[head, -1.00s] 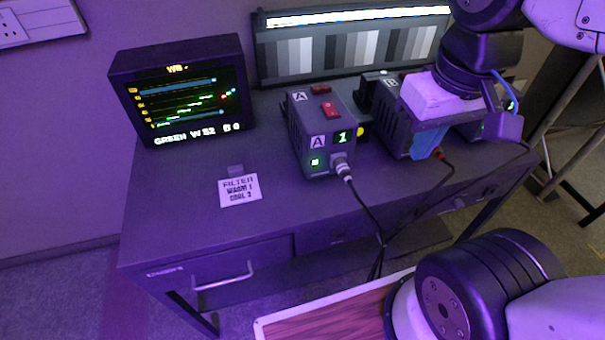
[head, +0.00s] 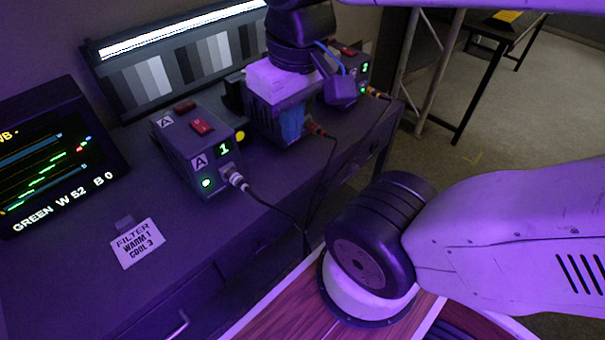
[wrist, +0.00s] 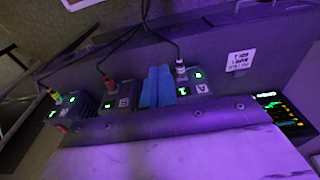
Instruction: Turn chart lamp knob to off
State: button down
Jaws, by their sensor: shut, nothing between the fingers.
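The grey chart (head: 185,65) with a lit strip along its top stands at the back of the desk. I cannot make out a lamp knob on it in either view; my arm hides its right part in the head view. My gripper (head: 292,125) has blue fingers that are closed together and empty. It is over the middle box, marked B, and hides much of it in the head view. In the wrist view the blue fingers (wrist: 157,87) are between box A (wrist: 200,89) and box B (wrist: 122,102).
Box A (head: 185,150) has a red switch, a green display and a plugged cable. A third box (head: 358,68) stands right of my gripper. A monitor (head: 60,155) stands at the left, with a filter card (head: 138,243) on clear desk before it. Cables hang over the front edge.

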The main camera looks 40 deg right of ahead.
aim_at(354, 168)
jog(key=z, duration=2.55)
jog(key=k, duration=1.1)
jog(key=u, duration=1.3)
jog(key=i, duration=0.5)
